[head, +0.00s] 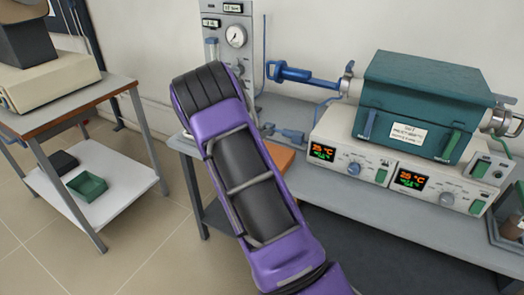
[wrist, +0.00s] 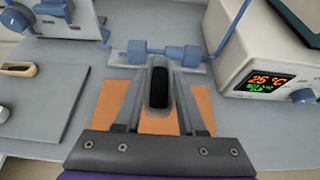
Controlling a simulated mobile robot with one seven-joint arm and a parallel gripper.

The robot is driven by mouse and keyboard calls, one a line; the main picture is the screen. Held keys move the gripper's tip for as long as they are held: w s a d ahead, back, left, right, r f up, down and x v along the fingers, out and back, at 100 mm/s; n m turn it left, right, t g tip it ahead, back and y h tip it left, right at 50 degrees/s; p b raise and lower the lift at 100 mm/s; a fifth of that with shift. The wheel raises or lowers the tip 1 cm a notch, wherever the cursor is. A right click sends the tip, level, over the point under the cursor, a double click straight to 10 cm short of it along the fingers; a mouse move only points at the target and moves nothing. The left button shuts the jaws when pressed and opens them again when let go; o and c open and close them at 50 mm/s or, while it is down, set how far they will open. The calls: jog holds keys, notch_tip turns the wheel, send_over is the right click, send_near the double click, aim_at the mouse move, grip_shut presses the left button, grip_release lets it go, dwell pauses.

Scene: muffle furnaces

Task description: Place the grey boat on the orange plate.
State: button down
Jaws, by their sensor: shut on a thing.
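In the wrist view my gripper (wrist: 158,72) is shut on the grey boat (wrist: 158,88), a long narrow piece with a dark hollow. The boat points away from me between the two fingers. The orange plate (wrist: 98,112) lies flat on the grey bench, below the fingers and the boat. I cannot tell whether the boat touches the plate or hangs above it. In the head view a part of the orange plate (head: 283,159) shows to the right of my purple arm. The arm hides my gripper and the boat there.
A tan boat (wrist: 18,69) lies on the bench at the left. A blue fitting (wrist: 155,53) and tubing stand just beyond the plate. The furnace controller (wrist: 262,60) stands close on the right. A teal tube furnace (head: 420,105) sits on it. A side table (head: 75,92) stands left.

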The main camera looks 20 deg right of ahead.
jog(key=shift+f+b, duration=0.3)
jog(key=shift+f, duration=3.2)
jog(key=shift+f, duration=0.1)
jog(key=shift+f, duration=0.15)
jog(key=c, duration=0.5)
grip_release()
jog(key=shift+a+r, duration=0.1)
jog(key=shift+r, duration=0.25)
jog(key=v, duration=1.2)
jog(key=shift+f+p, duration=0.2)
jog(key=shift+p, duration=0.15)
